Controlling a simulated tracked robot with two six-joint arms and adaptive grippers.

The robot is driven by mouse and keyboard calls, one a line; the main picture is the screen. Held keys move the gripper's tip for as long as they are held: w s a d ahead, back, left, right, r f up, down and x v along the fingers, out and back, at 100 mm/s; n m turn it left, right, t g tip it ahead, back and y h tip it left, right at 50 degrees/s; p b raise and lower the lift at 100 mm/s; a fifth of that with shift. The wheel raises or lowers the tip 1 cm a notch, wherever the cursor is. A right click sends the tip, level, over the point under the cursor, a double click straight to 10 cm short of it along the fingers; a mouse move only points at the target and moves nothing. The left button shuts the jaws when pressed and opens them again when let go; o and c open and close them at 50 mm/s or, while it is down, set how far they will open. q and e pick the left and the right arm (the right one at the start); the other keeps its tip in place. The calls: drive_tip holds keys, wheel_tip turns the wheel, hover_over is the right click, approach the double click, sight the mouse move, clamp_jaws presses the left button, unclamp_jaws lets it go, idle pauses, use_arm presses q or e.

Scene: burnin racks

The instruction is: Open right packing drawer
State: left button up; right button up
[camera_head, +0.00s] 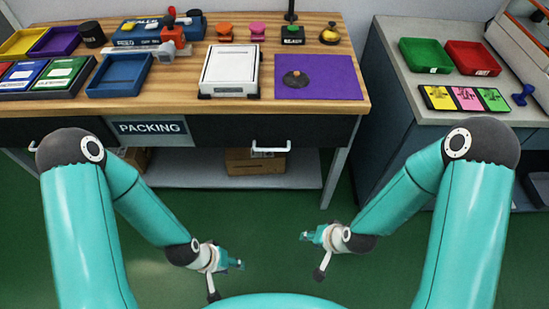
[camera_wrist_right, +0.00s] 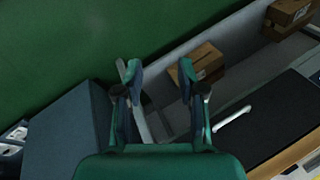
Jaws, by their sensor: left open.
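The right packing drawer (camera_head: 225,131) is a black front under the right half of the wooden packing table, flush and closed. Its white bar handle (camera_head: 270,148) sits low on the front. In the right wrist view the drawer front (camera_wrist_right: 270,125) and its handle (camera_wrist_right: 232,119) lie at the lower right, beyond my fingers. My right gripper (camera_head: 305,237) is over the floor in front of the table, apart from the handle; its fingers (camera_wrist_right: 160,75) are spread and empty. My left gripper (camera_head: 240,265) is open, low in front of the table, touching no drawer.
The packing sign (camera_head: 150,128) is left of the drawer, with another black drawer (camera_head: 60,131) beyond it. Cardboard boxes (camera_head: 255,161) stand on the lower shelf (camera_head: 215,175). A table leg (camera_head: 337,175) and a grey cabinet (camera_head: 385,130) are at the right. Green floor is free in front.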

drive_tip(key=w+a+f+m+t+b, duration=0.1)
drive_tip(key=w+f+m+t+b, duration=0.15)
drive_tip(key=w+b, duration=0.4)
drive_tip(key=w+a+f+m+t+b, duration=0.1)
drive_tip(key=w+m+t+b, duration=0.15)
drive_tip(key=w+b, duration=0.35)
drive_tip(key=m+t+y+b, duration=0.3)
drive_tip(key=m+t+b, duration=0.25)
drive_tip(key=b, duration=0.85)
approach(271, 150)
drive_tip(key=shift+t, duration=0.45)
drive_tip(key=x, duration=0.3)
drive_tip(key=b+x, duration=0.1)
drive_tip(key=x, duration=0.3)
drive_tip(key=f+b+x, duration=0.1)
drive_tip(key=x, duration=0.2)
drive_tip(key=shift+w+a+f, duration=0.1)
drive_tip(key=shift+w+a, duration=0.05)
drive_tip(key=shift+w, duration=0.05)
clamp_jaws()
